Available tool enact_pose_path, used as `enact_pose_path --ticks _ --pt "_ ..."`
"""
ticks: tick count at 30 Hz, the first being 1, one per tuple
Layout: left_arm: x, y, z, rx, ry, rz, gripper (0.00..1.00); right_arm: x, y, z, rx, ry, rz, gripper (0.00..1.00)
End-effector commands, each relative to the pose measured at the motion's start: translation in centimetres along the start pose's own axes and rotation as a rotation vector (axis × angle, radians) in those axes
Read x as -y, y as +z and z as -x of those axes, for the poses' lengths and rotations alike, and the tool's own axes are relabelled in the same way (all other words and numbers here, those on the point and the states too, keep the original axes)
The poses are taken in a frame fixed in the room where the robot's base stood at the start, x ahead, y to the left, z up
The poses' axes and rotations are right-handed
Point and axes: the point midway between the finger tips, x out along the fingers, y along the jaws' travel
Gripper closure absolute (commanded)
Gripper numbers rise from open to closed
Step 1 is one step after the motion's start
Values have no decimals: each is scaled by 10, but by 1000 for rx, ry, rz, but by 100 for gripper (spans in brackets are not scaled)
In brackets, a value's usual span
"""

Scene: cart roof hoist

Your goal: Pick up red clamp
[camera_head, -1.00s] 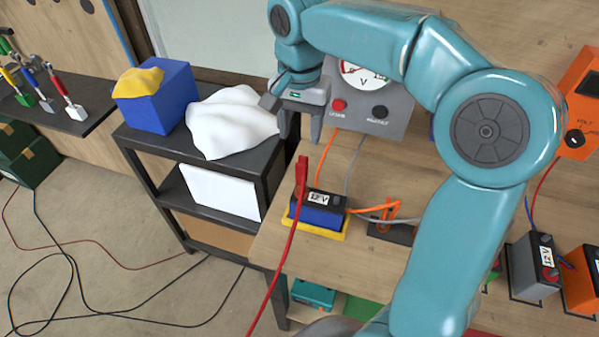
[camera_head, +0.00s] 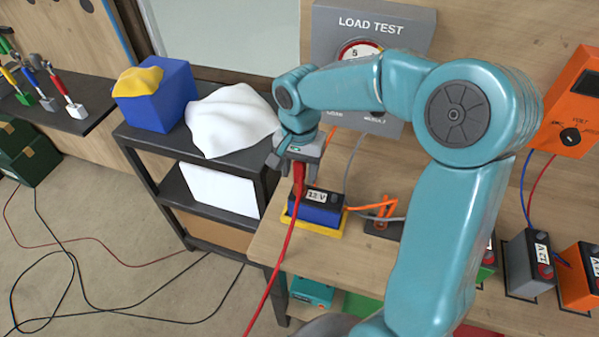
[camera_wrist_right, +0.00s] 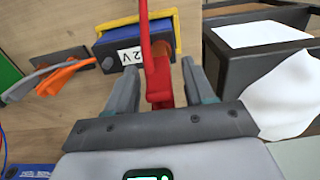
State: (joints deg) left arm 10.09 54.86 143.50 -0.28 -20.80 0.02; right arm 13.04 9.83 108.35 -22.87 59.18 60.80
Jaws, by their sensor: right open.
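The red clamp (camera_head: 298,180) stands upright at the left end of the blue 12 V battery (camera_head: 319,211), with a red cable hanging down from it. My right gripper (camera_head: 295,168) is directly above the battery, its fingers pointing down around the clamp's upper part. In the right wrist view the red clamp (camera_wrist_right: 158,75) lies between the two open fingers (camera_wrist_right: 160,88), with a gap on each side. The battery (camera_wrist_right: 120,45) is beyond the fingertips. My left gripper is not in view.
The battery sits in a yellow tray (camera_head: 316,229) on the wooden bench (camera_head: 340,262). An orange clamp (camera_head: 383,208) lies right of it. A dark shelf cart (camera_head: 165,170) with a white cloth (camera_head: 232,120) stands left. The load test panel (camera_head: 330,45) is behind.

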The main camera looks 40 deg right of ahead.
Motion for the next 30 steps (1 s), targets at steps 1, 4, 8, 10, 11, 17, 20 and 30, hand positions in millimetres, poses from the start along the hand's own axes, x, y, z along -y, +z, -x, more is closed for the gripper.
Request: enact_pose_path --ticks 1,4,8,10,11,17,20,30 --pt "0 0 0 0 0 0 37 0 0 0 0 0 0 47" --pt "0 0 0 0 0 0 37 0 0 0 0 0 0 79" --pt "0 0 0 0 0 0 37 0 0 0 0 1 1 100" --pt "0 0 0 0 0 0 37 0 0 0 0 1 1 100" --pt "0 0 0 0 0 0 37 0 0 0 0 1 1 100" --pt "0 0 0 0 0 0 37 0 0 2 1 2 0 100" --pt "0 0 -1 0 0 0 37 0 0 10 0 0 0 100" --pt "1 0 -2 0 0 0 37 1 0 94 -4 -7 1 100"
